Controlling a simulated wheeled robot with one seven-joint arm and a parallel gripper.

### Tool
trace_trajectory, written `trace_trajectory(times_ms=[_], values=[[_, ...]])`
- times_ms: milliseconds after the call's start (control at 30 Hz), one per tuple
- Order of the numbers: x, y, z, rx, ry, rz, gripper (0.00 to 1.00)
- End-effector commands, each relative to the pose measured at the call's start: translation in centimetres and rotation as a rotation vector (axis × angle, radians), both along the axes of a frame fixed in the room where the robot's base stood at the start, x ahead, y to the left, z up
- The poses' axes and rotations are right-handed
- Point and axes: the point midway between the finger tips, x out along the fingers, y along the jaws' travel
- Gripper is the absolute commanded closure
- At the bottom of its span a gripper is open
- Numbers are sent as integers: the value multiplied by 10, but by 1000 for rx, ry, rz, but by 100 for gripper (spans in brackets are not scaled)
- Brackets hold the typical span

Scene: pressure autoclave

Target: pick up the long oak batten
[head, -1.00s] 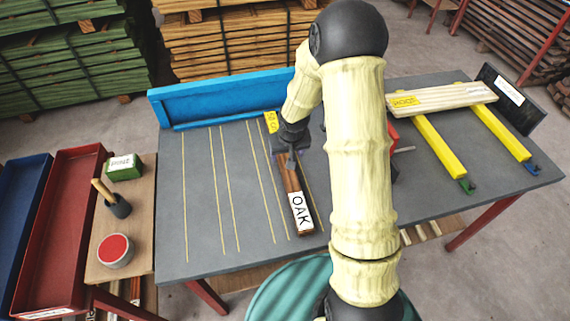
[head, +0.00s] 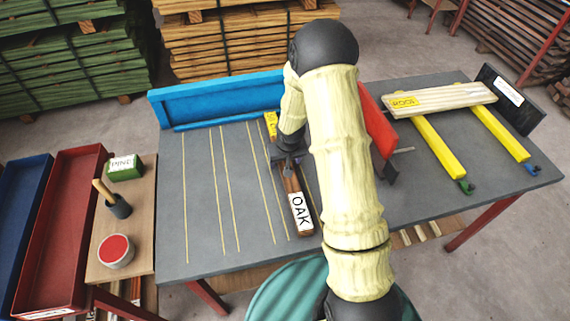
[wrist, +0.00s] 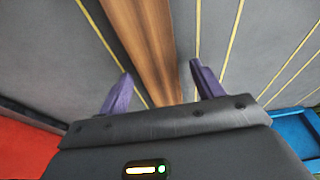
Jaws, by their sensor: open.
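The long oak batten (head: 291,188) is a reddish-brown strip lying on the grey table, with a white OAK label (head: 299,212) near its front end. In the wrist view the batten (wrist: 148,40) runs away from between my fingers. My gripper (head: 287,161) is over the batten's upper part, pointing down. In the wrist view my gripper (wrist: 158,85) is open, with one purple finger on each side of the batten. I cannot tell whether the fingers touch it. My arm hides part of the table to the right.
A blue fence (head: 215,103) runs along the table's back edge, with a yellow tag (head: 271,123) near it. A red block (head: 379,125) stands right of my arm. Yellow rails (head: 437,147) carry a pale board (head: 440,99). The lined table left of the batten is clear.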

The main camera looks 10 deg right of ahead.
Motion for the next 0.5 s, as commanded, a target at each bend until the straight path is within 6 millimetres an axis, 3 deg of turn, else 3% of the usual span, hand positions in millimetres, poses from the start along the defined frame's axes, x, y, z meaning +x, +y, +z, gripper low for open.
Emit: trace_trajectory(times_ms=[367,500], values=[[0,0,0,0,1,0,34],[0,0,0,0,1,0,61]])
